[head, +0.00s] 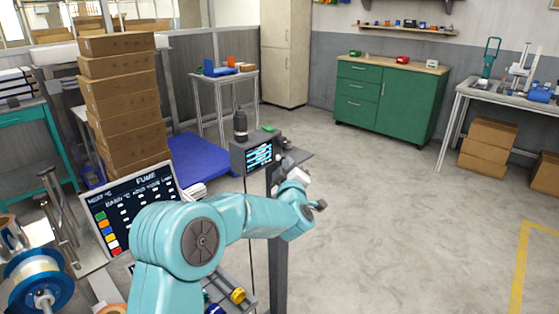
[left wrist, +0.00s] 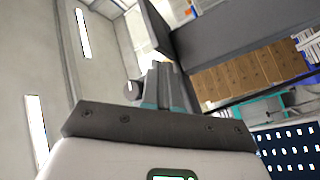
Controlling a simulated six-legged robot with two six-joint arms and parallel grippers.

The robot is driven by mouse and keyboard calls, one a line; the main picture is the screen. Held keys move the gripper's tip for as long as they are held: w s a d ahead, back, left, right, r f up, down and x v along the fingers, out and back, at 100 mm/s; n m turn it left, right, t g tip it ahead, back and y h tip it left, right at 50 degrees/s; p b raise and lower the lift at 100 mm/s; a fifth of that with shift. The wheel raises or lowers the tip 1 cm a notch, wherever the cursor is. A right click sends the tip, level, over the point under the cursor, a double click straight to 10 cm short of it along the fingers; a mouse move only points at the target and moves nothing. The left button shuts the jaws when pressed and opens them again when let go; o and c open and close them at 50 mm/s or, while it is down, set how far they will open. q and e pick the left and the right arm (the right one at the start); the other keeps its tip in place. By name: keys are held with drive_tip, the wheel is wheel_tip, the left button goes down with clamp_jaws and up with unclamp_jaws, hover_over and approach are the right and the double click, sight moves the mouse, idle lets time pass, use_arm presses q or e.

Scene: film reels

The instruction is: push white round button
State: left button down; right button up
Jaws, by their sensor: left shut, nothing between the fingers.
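My left gripper (head: 283,146) is at the right side of a dark grey box with a lit blue screen (head: 259,155) on a post. Its fingers (left wrist: 160,85) are together and empty in the left wrist view. I cannot tell whether they touch the box. I cannot make out a white round button clearly in either view. A dark FUME panel (head: 130,207) with coloured squares and small white marks stands at the left, partly behind my left arm. A dark panel with white marks also shows in the left wrist view (left wrist: 290,145). My right gripper is out of view.
A tall stack of brown cartons (head: 120,100) stands at the back left. A dark cylinder (head: 240,125) stands on the screen box. A green cabinet (head: 385,105) is at the back. A wire spool (head: 38,280) is at the front left. The floor (head: 410,220) at the right is clear.

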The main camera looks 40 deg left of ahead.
use_arm(q)
drive_tip(key=shift+d, duration=0.15)
drive_tip(key=d, duration=0.2)
drive_tip(key=d+b, duration=0.1)
drive_tip(key=d, duration=0.2)
drive_tip(key=shift+s, duration=0.2)
idle(0.9)
